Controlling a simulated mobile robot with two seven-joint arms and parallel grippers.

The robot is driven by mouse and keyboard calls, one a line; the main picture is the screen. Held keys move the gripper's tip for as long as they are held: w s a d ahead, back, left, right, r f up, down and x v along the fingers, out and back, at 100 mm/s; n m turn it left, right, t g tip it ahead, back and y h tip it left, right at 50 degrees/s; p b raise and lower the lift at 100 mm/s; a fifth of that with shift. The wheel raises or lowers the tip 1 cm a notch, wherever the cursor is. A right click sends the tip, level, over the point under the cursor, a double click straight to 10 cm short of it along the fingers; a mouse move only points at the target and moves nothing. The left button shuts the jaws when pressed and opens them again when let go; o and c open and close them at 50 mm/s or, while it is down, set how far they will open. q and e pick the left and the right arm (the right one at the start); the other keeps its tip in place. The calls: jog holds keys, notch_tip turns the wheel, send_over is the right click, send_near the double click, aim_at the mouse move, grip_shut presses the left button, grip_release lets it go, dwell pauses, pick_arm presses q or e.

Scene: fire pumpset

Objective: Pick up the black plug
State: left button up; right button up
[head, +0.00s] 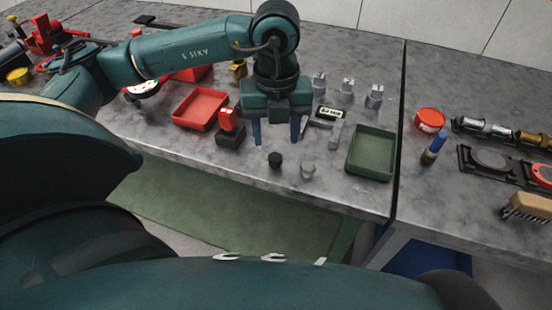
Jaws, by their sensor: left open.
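The black plug (275,160) is a small dark cylinder standing on the grey bench near its front edge. My left gripper (276,139) points down just behind and above it, with its two fingers apart and nothing seen between them. The plug looks clear of both fingers, though the exact height gap cannot be told. My right gripper is not in the picture.
A grey plug-like piece (307,171) stands right of the black plug. A red-topped black block (230,128) and a red tray (200,108) are to the left. A green tray (371,152) is to the right. Several grey metal fittings (346,90) stand behind.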

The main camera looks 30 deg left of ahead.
aim_at(275, 157)
pick_arm(q)
jog(key=shift+f, duration=3)
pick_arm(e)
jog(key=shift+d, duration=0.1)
pick_arm(q)
jog(key=shift+c, duration=0.4)
